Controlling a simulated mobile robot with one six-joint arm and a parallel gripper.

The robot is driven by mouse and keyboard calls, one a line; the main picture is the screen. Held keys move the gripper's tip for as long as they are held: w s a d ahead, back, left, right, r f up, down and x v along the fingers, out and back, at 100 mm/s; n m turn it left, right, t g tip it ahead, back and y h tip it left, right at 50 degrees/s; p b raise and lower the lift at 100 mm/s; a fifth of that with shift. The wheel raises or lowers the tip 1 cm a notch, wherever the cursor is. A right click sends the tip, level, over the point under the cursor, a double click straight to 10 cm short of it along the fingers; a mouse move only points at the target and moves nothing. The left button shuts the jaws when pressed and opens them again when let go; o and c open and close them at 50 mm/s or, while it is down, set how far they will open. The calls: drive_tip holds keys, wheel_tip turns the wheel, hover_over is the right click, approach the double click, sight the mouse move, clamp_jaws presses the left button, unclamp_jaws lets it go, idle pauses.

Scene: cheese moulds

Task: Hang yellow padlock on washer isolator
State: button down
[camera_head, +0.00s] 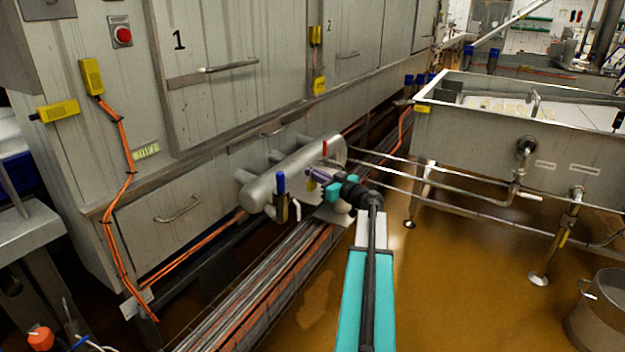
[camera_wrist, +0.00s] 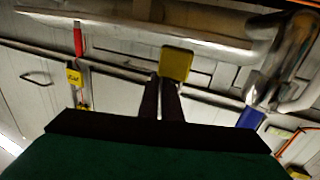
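The yellow padlock (camera_wrist: 176,63) is between the two dark fingers of my gripper (camera_wrist: 162,90) in the wrist view. In the head view the padlock is a small yellow patch (camera_head: 311,186) by my gripper (camera_head: 316,178), in front of the steel header pipe (camera_head: 290,178). A red lever (camera_head: 325,148) stands on the pipe's right part; it shows at left in the wrist view (camera_wrist: 78,38), apart from the padlock. A blue-handled valve (camera_head: 281,184) is at the pipe's front left. No readable label says which fitting is the washer isolator. The padlock's shackle is not clear.
Steel cabinets with yellow boxes (camera_head: 91,77) and orange cables stand behind the pipe. A red button (camera_head: 122,35) is at upper left. Thin pipes run right to a steel vat (camera_head: 480,135). A bucket (camera_head: 598,310) stands at lower right. The wet floor between is clear.

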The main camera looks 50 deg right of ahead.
drive_tip(key=shift+f, duration=0.4)
drive_tip(key=shift+f+b, duration=0.3)
drive_tip(key=shift+b, duration=0.3)
drive_tip(key=c, duration=1.9)
unclamp_jaws()
drive_tip(key=shift+c, duration=0.2)
drive_tip(key=shift+r+p, duration=0.25)
drive_tip(key=shift+p, duration=1)
drive_tip(key=s+p, duration=0.2)
drive_tip(key=s, duration=1.1)
drive_tip(key=shift+s+a, duration=0.4)
drive_tip(key=shift+f, duration=0.1)
